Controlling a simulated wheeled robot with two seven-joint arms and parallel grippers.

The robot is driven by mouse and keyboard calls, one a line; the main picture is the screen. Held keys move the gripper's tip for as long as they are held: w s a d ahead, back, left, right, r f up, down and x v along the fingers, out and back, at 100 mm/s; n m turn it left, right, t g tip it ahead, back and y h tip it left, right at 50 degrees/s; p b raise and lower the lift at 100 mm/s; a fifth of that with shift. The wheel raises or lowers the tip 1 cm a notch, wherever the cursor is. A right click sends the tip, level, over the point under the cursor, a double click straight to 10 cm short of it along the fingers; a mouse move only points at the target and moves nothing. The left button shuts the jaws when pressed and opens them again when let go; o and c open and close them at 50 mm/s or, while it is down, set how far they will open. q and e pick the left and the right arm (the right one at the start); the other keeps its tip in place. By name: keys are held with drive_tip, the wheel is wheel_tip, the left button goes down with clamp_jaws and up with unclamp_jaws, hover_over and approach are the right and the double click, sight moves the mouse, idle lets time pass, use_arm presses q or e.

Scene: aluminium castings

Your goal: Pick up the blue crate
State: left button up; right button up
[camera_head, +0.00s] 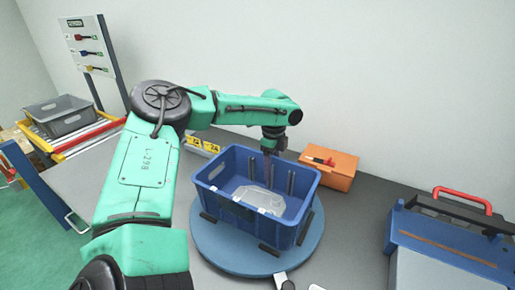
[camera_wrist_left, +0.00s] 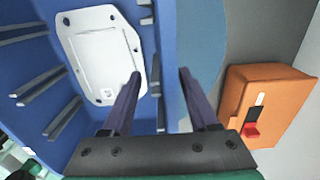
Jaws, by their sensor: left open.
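The blue crate (camera_head: 240,213) stands upright on a round blue disc (camera_head: 215,252) on the grey table. A pale metal casting (camera_head: 258,199) lies inside it, and dark upright strips line its inner walls. My left gripper (camera_head: 268,172) points down at the crate's far wall. In the left wrist view the open fingers (camera_wrist_left: 162,78) lie to either side of the crate's wall (camera_wrist_left: 167,45), one inside and one outside. I cannot tell whether they touch it. The casting (camera_wrist_left: 103,55) shows beside the inner finger. My right gripper is not in view.
An orange box (camera_head: 335,170) stands just behind the crate, close to the outer finger in the wrist view. A blue case with a red handle (camera_head: 445,235) is at the right. A grey bin (camera_head: 62,115) sits on a rack at far left.

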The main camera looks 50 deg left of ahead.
use_arm(q)
drive_tip(key=shift+a+f, duration=0.15)
drive_tip(key=shift+f, duration=0.75)
clamp_jaws()
drive_tip(key=shift+r, duration=0.1)
idle(0.6)
